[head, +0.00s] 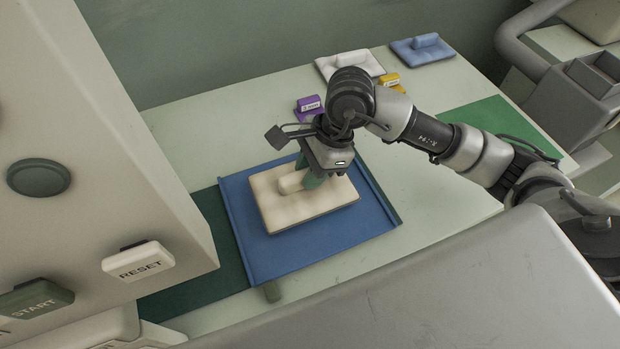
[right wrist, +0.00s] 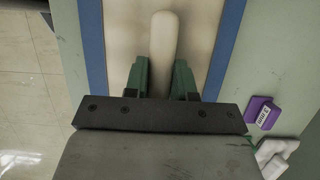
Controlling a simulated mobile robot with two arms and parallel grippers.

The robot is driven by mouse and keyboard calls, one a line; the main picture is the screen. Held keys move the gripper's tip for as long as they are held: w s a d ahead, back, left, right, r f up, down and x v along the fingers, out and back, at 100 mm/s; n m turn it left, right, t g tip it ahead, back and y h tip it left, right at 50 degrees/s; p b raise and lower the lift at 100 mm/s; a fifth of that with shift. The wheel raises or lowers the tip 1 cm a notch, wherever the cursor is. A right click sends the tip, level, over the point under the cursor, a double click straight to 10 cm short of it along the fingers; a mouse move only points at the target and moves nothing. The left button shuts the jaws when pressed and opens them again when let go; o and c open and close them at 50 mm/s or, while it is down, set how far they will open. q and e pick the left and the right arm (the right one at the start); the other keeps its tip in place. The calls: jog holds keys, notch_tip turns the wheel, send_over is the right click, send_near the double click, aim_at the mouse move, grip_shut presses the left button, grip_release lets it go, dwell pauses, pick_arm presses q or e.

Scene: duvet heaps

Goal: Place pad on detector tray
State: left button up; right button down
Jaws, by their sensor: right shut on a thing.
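The cream pad (head: 326,201) lies flat over the blue detector tray (head: 290,254), inside its edges. A rounded handle (head: 291,183) stands up from its top. My right gripper (head: 312,178) reaches down from above and is shut on the pad's handle. In the right wrist view the green fingers (right wrist: 162,85) flank the handle (right wrist: 163,40), with the pad (right wrist: 200,32) beneath and the blue tray (right wrist: 227,45) at both sides. The contact between pad and tray is hard to make out. My left gripper is not in view.
A purple block (head: 308,106) and a yellow block (head: 389,80) stand behind, near a white pad (head: 349,65) and a blue pad (head: 423,49). A green mat (head: 500,122) lies right. A panel with a RESET button (head: 138,262) rises close on the left.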

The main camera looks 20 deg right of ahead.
notch_tip(320, 180, down, 4)
jog(key=shift+r+p, duration=0.2)
jog(key=shift+p, duration=0.1)
jog(key=shift+f, duration=0.25)
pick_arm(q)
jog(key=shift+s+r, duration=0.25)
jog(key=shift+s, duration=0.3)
pick_arm(e)
jog(key=shift+f, duration=0.1)
jog(key=c, duration=1.4)
grip_release()
jog(key=shift+f, duration=0.1)
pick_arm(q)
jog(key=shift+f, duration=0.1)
pick_arm(e)
jog(key=o, duration=0.5)
